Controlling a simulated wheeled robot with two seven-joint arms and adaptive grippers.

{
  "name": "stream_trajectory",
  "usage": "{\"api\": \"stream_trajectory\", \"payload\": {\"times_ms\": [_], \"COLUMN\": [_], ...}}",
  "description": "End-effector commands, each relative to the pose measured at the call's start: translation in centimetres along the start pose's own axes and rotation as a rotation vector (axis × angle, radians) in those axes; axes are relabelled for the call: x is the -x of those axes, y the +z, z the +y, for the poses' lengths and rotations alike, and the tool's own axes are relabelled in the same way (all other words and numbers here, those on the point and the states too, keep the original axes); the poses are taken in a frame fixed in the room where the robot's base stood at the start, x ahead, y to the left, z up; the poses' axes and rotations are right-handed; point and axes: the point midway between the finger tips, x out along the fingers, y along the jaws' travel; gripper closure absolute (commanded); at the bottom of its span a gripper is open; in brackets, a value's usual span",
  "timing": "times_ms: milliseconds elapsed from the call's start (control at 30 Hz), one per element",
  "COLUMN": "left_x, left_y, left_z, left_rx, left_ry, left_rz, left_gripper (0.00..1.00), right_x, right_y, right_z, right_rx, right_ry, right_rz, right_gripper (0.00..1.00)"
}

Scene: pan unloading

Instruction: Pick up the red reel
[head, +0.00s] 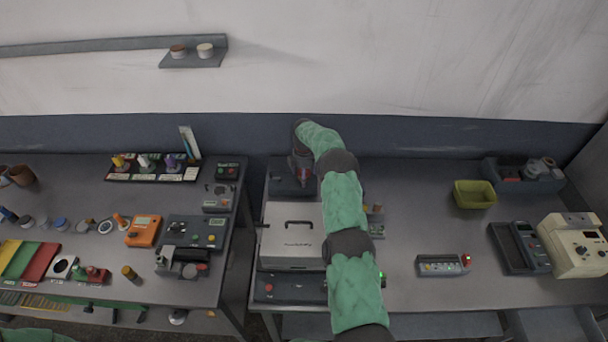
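I cannot clearly single out a red reel. A small red piece (93,270) stands on the left bench near its front, too small to identify. A black rack (150,178) at the back of that bench holds small yellow, white and purple pieces. My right arm, in a green sleeve, reaches up over the right bench and bends down at the back. Its gripper end (301,168) is over a dark device behind the white box; reddish colour shows there, but fingers and anything between them cannot be made out. My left gripper is out of view.
A white box with a handle (291,240) stands close left of my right arm. A yellow-green bin (475,194), a small meter block (442,264) and a beige machine (574,246) are on the right bench (420,215). A gap separates the benches.

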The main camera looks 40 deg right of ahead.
Motion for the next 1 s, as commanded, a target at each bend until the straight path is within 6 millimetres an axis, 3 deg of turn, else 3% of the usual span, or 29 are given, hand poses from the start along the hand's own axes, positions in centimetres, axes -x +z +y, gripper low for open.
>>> {"api": "stream_trajectory", "payload": {"times_ms": [133, 333, 367, 767, 1000], "left_x": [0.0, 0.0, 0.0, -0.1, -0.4], "left_y": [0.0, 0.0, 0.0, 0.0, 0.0], "left_z": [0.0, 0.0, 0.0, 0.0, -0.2], "left_rx": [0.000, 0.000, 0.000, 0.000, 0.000], "left_ry": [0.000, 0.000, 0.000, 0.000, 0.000], "left_rz": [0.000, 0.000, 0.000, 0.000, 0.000], "left_gripper": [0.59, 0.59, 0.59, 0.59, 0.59], "right_x": [0.0, 0.0, 0.0, 0.2, 1.7], "right_y": [0.0, 0.0, 0.0, 0.0, 0.0], "right_z": [0.0, 0.0, 0.0, 0.0, 0.1], "right_rx": [0.000, 0.000, 0.000, 0.000, 0.000], "right_ry": [0.000, 0.000, 0.000, 0.000, 0.002], "right_rz": [0.000, 0.000, 0.000, 0.000, 0.001], "right_gripper": [0.22, 0.79, 0.81, 0.81, 0.82]}}
